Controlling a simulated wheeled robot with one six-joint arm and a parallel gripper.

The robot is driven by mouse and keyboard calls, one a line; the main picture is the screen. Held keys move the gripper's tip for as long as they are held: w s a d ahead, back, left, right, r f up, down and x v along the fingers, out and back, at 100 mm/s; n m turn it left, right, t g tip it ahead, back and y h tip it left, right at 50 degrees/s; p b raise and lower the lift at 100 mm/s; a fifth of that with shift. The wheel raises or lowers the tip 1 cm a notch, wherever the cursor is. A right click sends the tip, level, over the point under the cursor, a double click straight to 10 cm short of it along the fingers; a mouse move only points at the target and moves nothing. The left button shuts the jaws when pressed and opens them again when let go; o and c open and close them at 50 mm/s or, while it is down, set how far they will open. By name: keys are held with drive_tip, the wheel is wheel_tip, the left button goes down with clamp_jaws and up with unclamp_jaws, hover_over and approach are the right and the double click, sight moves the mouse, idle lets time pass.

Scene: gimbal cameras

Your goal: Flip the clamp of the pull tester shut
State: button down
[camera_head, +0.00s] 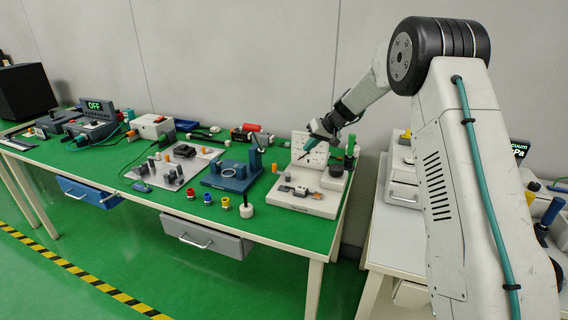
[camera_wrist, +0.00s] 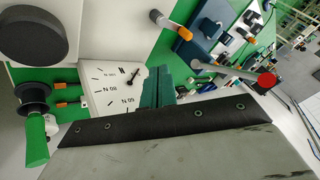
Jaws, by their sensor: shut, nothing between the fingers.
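The pull tester (camera_head: 322,207) is a pale base at the right end of the green table. A white dial plate (camera_head: 309,146) stands at its back; the dial face (camera_wrist: 112,92) also shows in the wrist view. Small grey parts with an orange piece (camera_head: 299,191) sit on the front of the base. I cannot tell which part is the clamp or how its lever stands. My gripper (camera_head: 303,155) is above the base, in front of the dial plate, apart from the grey parts. Its teal fingers (camera_wrist: 158,86) are together and empty in the wrist view.
Dark cylinders (camera_head: 336,167) stand on the base's right side. A green handle (camera_wrist: 35,142) is at the wrist view's lower left. A blue fixture (camera_head: 232,175) and small coloured pieces (camera_head: 225,202) lie left of the tester. A wall rises behind the table.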

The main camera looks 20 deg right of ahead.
drive_tip(key=x, duration=1)
drive_tip(key=shift+w+a, duration=0.1)
drive_tip(key=shift+a, duration=1.9)
drive_tip(key=shift+a+n+g+y, duration=0.15)
drive_tip(key=shift+n+g+y, duration=0.3)
drive_tip(key=shift+n, duration=0.55)
drive_tip(key=n, duration=0.1)
drive_tip(key=n+g, duration=0.2)
drive_tip(key=shift+s+a+n+y, duration=0.3)
drive_tip(key=shift+s+y, duration=0.05)
drive_tip(key=n+g, duration=0.1)
drive_tip(key=n, duration=0.1)
drive_tip(key=n+g, duration=0.2)
drive_tip(key=s+n+g, duration=0.1)
drive_tip(key=n, duration=0.1)
drive_tip(key=shift+s+a, duration=0.1)
drive_tip(key=shift+a, duration=0.15)
drive_tip(key=shift+s+n+g, duration=0.15)
drive_tip(key=shift+n+g, duration=0.1)
drive_tip(key=shift+n, duration=0.15)
drive_tip(key=shift+s, duration=0.45)
